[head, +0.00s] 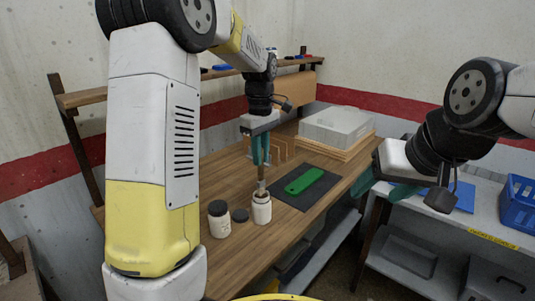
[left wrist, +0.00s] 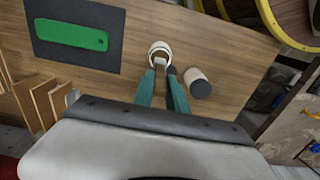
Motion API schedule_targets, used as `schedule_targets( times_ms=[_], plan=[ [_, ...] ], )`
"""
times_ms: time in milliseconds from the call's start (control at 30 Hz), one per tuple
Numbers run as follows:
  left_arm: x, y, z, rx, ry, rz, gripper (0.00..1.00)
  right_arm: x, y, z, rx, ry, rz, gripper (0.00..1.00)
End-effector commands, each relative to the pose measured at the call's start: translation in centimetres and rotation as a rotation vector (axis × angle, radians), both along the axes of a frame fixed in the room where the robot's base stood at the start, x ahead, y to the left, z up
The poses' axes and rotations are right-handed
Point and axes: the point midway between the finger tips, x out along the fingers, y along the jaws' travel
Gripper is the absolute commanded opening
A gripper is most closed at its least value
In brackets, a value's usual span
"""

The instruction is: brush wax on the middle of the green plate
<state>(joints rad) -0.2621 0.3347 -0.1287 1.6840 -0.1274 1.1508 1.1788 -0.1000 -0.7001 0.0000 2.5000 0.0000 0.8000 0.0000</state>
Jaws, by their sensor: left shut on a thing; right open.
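The green plate (head: 305,181) lies flat on a dark mat (head: 289,201) on the wooden bench; it also shows in the left wrist view (left wrist: 70,34). My left gripper (head: 261,162) is shut on a brush (head: 262,178), which points down. The brush's lower end is at the mouth of an open white jar (head: 262,212), which also shows in the left wrist view (left wrist: 160,48). The bristles are hidden, and I cannot tell how deep they are. My right gripper (head: 384,186) is open and empty, right of the bench.
A second jar (head: 219,220) and a dark round lid (head: 240,215) stand left of the open jar. A grey bin (head: 337,128) and upright wooden pieces (head: 280,150) are behind the mat. A side table with a blue crate (head: 519,205) is at right.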

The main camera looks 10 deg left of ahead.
Motion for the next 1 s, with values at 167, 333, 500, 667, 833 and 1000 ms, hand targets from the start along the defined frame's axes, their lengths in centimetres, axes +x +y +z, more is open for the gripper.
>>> schedule_targets(
  times_ms=[167, 333, 500, 667, 833, 1000],
  plan=[
    [-0.01, 0.01, -0.23, 0.001, 0.001, 0.000, 0.00, 0.00, 0.00, 0.00, 0.000, 0.000, 0.000, 0.60],
    [0.00, 0.01, -0.44, 0.001, 0.001, 0.000, 0.00, 0.00, 0.00, 0.00, 0.000, 0.000, 0.000, 0.60],
    [0.02, 0.01, -0.65, 0.000, 0.000, 0.000, 0.00, 0.00, 0.00, 0.00, 0.000, 0.000, 0.000, 0.60],
    [0.02, 0.01, -0.83, 0.000, 0.000, 0.000, 0.00, 0.00, 0.00, 0.00, 0.000, 0.000, 0.000, 0.60],
    [0.02, 0.01, -0.94, 0.000, 0.000, 0.000, 0.00, 0.00, 0.00, 0.00, 0.000, 0.000, 0.000, 0.60],
    [0.02, 0.01, -0.94, 0.000, 0.000, 0.000, 0.00, 0.00, 0.00, 0.00, 0.000, 0.000, 0.000, 0.60]
  ],
)
